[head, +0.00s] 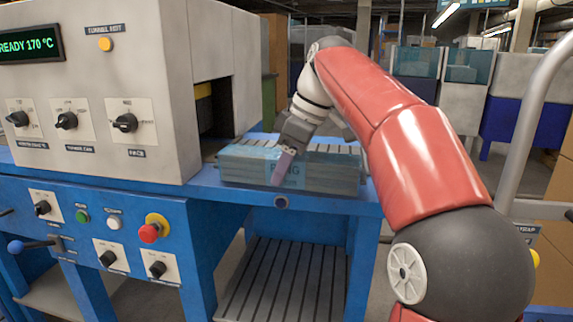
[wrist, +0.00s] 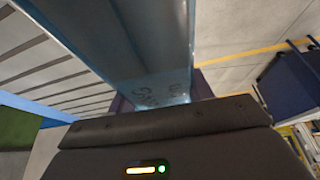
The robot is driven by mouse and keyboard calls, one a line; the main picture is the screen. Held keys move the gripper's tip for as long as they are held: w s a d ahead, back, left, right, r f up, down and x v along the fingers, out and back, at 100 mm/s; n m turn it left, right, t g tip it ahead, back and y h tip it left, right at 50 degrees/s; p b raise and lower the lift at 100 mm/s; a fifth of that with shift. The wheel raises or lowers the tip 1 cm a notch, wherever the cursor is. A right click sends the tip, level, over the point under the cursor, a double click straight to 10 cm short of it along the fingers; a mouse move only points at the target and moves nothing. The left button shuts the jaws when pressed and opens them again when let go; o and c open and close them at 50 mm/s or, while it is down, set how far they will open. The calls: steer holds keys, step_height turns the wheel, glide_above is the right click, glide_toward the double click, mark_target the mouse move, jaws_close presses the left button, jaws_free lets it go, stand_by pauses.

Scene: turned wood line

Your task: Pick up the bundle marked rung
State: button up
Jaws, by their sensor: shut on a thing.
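A long bundle (head: 325,176) wrapped in bluish clear film lies at the front edge of the blue machine's outfeed, outside the tunnel mouth. Large letters on its near side end in "NG"; my finger hides the rest of the word. My gripper (head: 283,166) points down over the bundle, one finger against its near side, and is shut on it. In the wrist view the filmed bundle (wrist: 150,45) runs between the purplish fingers, with faint dark marks on it. I cannot tell whether it is clear of the surface.
The tunnel machine (head: 90,90), with a "READY 170 °C" display, stands left of the bundle. Its slatted outfeed bed (head: 335,148) extends behind the bundle. A slatted lower shelf (head: 285,285) is below. A grey rail (head: 535,110) rises at right. Blue-and-grey bins (head: 512,110) stand behind.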

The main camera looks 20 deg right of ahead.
steer(key=o, duration=1.4)
steer(key=shift+r, duration=0.1)
steer(key=shift+p+v, duration=0.6)
steer(key=shift+v, duration=3.2)
